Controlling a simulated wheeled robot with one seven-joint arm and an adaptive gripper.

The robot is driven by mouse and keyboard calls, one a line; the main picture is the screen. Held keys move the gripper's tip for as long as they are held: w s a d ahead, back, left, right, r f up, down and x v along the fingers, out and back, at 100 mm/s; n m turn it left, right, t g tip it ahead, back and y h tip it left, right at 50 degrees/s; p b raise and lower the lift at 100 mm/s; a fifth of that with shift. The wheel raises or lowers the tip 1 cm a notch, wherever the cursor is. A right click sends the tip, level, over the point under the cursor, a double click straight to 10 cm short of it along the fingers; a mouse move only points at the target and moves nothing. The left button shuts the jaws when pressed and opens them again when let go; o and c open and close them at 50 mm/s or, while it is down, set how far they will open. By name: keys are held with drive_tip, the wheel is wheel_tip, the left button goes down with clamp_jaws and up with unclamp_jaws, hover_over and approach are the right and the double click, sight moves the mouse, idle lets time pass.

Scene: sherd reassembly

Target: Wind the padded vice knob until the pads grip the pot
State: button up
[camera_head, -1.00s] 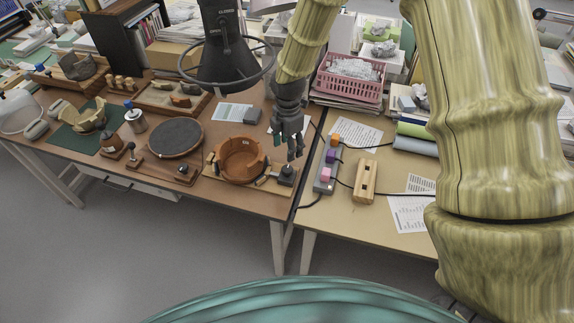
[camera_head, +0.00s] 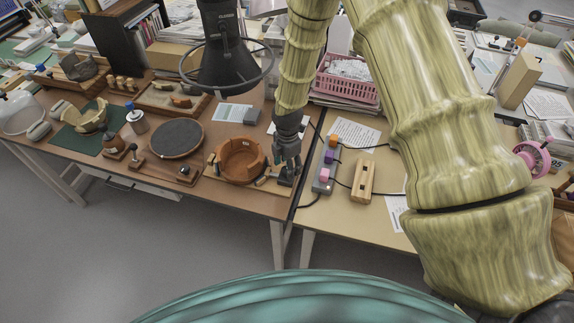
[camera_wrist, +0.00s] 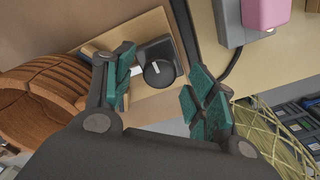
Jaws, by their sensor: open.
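The padded vice knob (camera_wrist: 159,73) is a round black knob with a white line on top, on a dark block at the end of the vice's wooden base (camera_wrist: 160,22). My gripper (camera_wrist: 165,90) is open, with its green-padded fingers on either side of the knob and apart from it in the wrist view. My gripper (camera_head: 287,168) also shows in the head view, over the right end of the vice, hiding the knob. The terracotta pot (camera_head: 241,160) stands on the vice base, left of my gripper. The pot (camera_wrist: 38,95) also shows at the left of the wrist view. Whether the pads touch it is unclear.
A grey block with coloured buttons (camera_head: 324,172) stands just right of the gripper, with black cables. A wooden block (camera_head: 362,180) lies beyond it. A dark round turntable (camera_head: 177,138) is left of the pot. A large lamp (camera_head: 225,60) hangs above the table.

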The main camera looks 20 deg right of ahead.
drive_tip(key=shift+f, duration=0.65)
drive_tip(key=c, duration=1)
